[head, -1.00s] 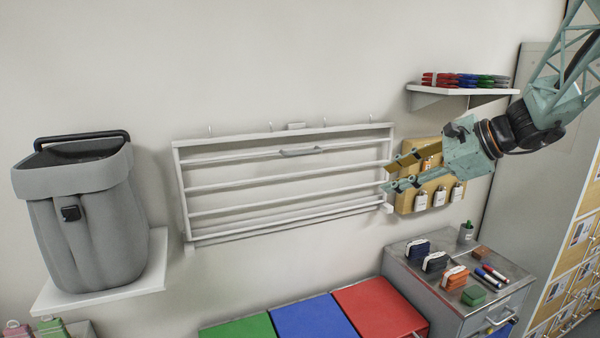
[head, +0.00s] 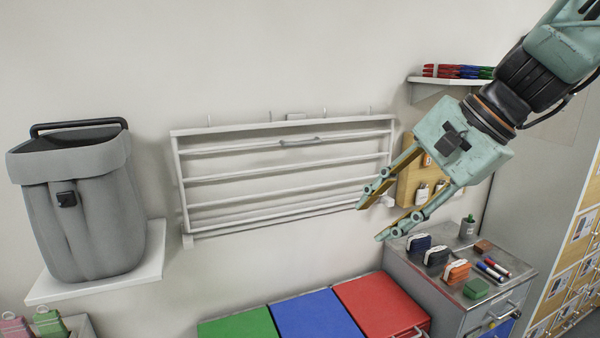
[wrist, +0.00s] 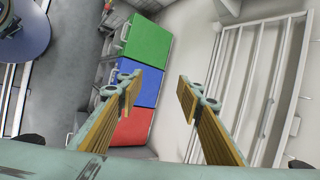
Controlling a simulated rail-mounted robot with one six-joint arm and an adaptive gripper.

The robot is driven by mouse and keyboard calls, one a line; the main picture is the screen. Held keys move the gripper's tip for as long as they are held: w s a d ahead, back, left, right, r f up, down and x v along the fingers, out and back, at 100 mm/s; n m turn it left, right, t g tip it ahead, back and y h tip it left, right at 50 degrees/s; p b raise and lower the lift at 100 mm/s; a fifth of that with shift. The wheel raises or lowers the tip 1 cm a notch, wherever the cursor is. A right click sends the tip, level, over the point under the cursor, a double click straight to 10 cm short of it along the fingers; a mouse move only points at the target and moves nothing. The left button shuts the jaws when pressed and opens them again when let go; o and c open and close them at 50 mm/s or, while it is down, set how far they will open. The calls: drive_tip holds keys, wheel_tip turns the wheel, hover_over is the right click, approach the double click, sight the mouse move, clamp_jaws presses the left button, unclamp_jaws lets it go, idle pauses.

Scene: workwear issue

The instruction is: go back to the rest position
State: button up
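My gripper (head: 372,222) is at the right of the head view, with its fingers pointing down and to the left. The fingers are apart with nothing between them. It is in front of the right end of the white wall rack (head: 285,160), above the red lid (head: 378,304). In the wrist view, my gripper (wrist: 158,88) also shows spread and empty, with the green lid (wrist: 147,42), blue lid (wrist: 141,84) and red lid (wrist: 132,127) beyond it.
A grey bin (head: 80,215) stands on a white shelf (head: 100,284) at the left. A metal cabinet (head: 462,289) with folded bundles and markers is below my gripper. A wall shelf (head: 430,88) with coloured items and a yellow-brown board (head: 406,183) are behind my arm.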

drive_tip(key=s+d+f+n+h+b, duration=0.1)
drive_tip(key=s+d+f+n+h, duration=0.1)
drive_tip(key=s, duration=0.7)
drive_tip(key=s+d+f+n+h+b, duration=0.2)
drive_tip(key=s+n, duration=0.3)
drive_tip(key=s, duration=0.4)
drive_tip(key=s+d+f+n+h+b, duration=0.1)
drive_tip(key=s+f+n, duration=0.3)
drive_tip(key=s, duration=0.5)
drive_tip(key=shift+s+d+f+h, duration=0.3)
drive_tip(key=shift+d+h, duration=0.2)
drive_tip(key=shift+h, duration=0.1)
idle(2.8)
